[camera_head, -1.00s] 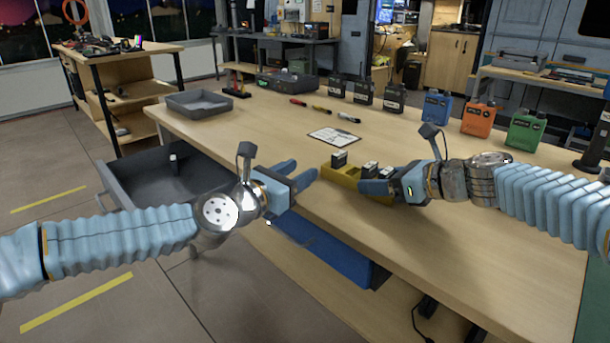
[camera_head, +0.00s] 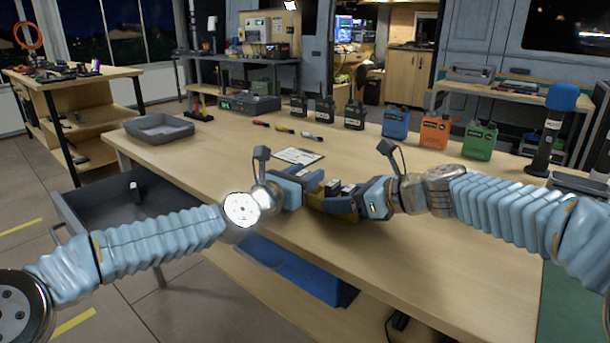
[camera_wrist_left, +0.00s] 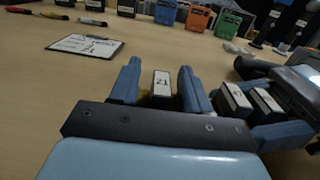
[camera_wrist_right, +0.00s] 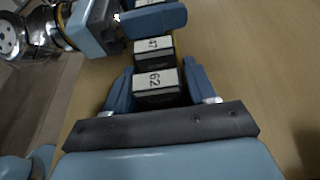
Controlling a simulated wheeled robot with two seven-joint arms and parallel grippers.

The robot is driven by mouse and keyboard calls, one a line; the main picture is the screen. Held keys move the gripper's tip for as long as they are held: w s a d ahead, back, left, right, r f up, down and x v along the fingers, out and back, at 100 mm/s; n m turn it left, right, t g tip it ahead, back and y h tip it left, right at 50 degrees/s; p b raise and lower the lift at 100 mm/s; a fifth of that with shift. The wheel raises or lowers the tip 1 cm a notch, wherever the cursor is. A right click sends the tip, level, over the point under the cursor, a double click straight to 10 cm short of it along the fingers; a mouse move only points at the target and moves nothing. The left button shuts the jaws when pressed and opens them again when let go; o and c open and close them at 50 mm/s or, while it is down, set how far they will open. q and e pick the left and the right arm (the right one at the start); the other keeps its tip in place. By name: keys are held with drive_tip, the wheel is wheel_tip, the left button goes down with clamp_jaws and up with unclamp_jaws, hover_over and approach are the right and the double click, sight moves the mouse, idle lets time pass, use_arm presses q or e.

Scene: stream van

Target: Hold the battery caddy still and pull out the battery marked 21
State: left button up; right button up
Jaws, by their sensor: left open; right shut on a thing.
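The yellow battery caddy (camera_head: 347,216) stands on the workbench, mostly hidden by my grippers. The battery marked 21 (camera_wrist_left: 162,84) stands upright at its left end, between the fingers of my open left gripper (camera_wrist_left: 158,76), with gaps on both sides. In the head view, my left gripper (camera_head: 316,184) largely hides that battery. My right gripper (camera_wrist_right: 157,80) is shut on the caddy's right end, its fingers either side of the battery marked 62 (camera_wrist_right: 155,82). The battery marked 47 (camera_wrist_right: 153,45) stands in the middle.
A white label sheet (camera_head: 298,155) lies behind the caddy, with several markers (camera_head: 285,128) beyond it. Radios and blue, orange and green packs (camera_head: 435,132) line the back. A grey tray (camera_head: 160,128) sits at the far left.

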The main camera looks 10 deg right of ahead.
use_arm(q)
clamp_jaws()
drive_tip(key=c, duration=0.6)
unclamp_jaws()
clamp_jaws()
drive_tip(key=shift+r, duration=0.3)
drive_tip(key=shift+r, duration=0.35)
drive_tip(key=shift+r, duration=0.35)
drive_tip(key=shift+d+r, duration=0.1)
drive_tip(key=shift+r, duration=0.25)
